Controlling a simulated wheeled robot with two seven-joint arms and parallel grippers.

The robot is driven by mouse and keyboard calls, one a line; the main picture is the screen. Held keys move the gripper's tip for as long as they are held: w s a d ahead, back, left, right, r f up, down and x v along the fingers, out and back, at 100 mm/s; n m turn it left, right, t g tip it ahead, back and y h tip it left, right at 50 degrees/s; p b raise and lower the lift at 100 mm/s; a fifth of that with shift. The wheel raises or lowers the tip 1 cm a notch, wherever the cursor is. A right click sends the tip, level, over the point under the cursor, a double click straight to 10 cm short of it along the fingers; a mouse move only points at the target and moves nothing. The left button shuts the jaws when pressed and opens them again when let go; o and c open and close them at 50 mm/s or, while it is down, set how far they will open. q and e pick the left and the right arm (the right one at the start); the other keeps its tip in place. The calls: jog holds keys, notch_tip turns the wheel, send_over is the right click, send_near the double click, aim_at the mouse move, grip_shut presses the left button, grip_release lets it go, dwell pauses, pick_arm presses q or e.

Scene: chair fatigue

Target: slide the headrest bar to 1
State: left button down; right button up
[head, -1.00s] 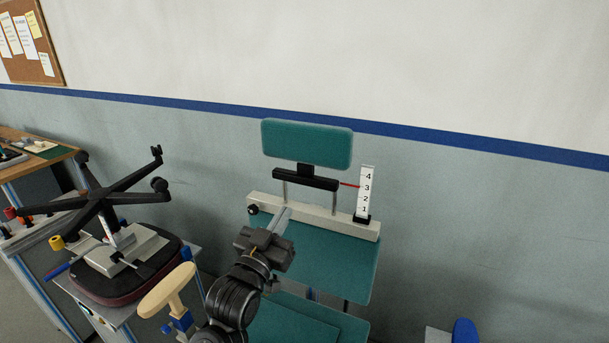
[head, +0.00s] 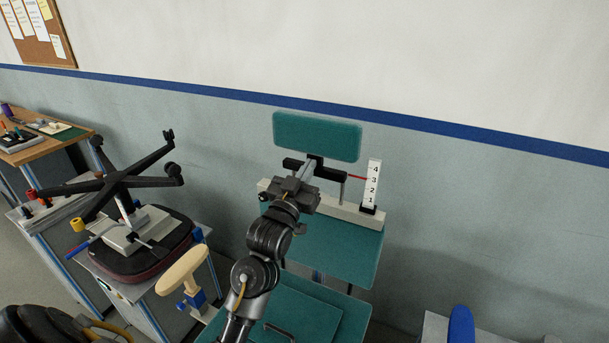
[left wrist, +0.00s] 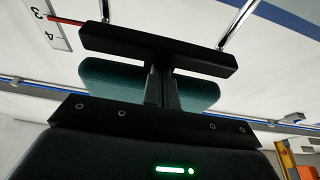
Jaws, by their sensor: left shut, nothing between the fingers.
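The black headrest bar (head: 293,163) sits across two upright metal rods, with the teal headrest pad (head: 317,137) above it. A thin red pointer (head: 357,177) runs from its right end to the white scale (head: 374,181) and stands at about 3. In the left wrist view the bar (left wrist: 195,61) crosses in front of the pad (left wrist: 103,82), with the pointer near the 3. My left gripper (head: 316,163) is shut and empty, its fingertips at the bar's middle; I cannot tell whether they touch. In the left wrist view the fingers (left wrist: 162,82) reach toward the bar. My right gripper is not in view.
The pale base rail (head: 348,209) holds the rods above a teal chair back (head: 345,247). At left, an upturned chair base (head: 115,187) stands on a bench beside a tan armrest (head: 181,270).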

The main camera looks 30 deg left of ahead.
pick_arm(q)
jog(key=shift+w, duration=0.1)
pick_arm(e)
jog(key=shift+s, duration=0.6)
